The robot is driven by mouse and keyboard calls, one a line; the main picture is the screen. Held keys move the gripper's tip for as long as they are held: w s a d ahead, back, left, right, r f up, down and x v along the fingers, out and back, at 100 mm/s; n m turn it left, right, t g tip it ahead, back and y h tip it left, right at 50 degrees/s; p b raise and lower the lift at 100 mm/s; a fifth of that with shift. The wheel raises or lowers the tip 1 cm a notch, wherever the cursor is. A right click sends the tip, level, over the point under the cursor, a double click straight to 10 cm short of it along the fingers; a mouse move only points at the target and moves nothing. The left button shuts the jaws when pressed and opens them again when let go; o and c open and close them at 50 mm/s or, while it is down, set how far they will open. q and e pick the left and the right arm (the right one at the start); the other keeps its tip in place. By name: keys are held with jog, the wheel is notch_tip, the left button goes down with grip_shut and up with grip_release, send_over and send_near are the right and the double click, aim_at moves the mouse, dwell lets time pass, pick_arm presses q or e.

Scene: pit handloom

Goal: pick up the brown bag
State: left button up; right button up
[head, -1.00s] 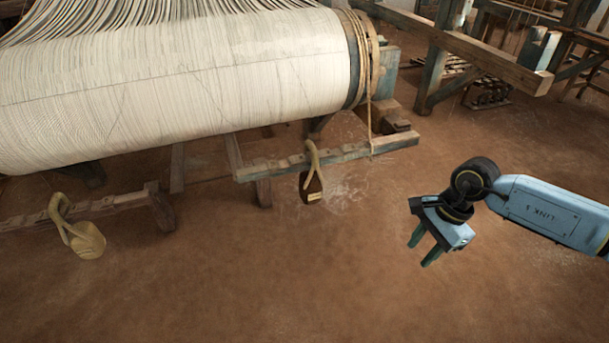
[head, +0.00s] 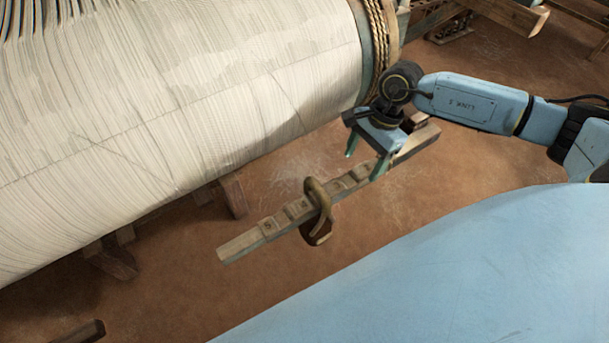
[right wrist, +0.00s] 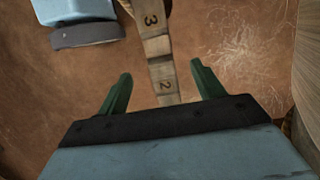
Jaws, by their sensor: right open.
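The brown bag (head: 318,234) hangs by its looped strap (head: 317,192) over a notched wooden bar (head: 238,243) in the head view. My right gripper (head: 365,158) is open and empty above the bar, up and to the right of the bag and apart from it. In the right wrist view, the open fingers (right wrist: 160,75) stand on either side of the bar (right wrist: 157,46), which shows the numbers 3 and 2. I cannot make out the bag clearly in that view. My left gripper is not in view.
A large roll of pale warp threads (head: 200,110) lies left of the bar, with rope (head: 377,35) wound at its right end. Bare earthen floor (head: 200,290) lies below the bar. My own blue body fills the lower right of the head view.

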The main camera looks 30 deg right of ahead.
jog(key=o, duration=0.7)
jog(key=a, duration=0.5)
jog(key=shift+s+a, duration=0.15)
jog(key=shift+s, duration=0.25)
jog(key=shift+c, duration=0.2)
send_over(316, 199)
jog(key=d, duration=0.1)
jog(key=shift+w+d+b, duration=0.1)
jog(key=shift+d+b, duration=0.05)
jog(key=shift+b, duration=0.3)
jog(key=b+x, duration=0.1)
jog(key=x, duration=0.3)
jog(key=shift+f+b, duration=0.25)
jog(key=shift+b, duration=0.05)
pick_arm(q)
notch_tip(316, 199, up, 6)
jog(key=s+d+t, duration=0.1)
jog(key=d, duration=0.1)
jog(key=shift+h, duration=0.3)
pick_arm(e)
jog(key=shift+f, duration=0.2)
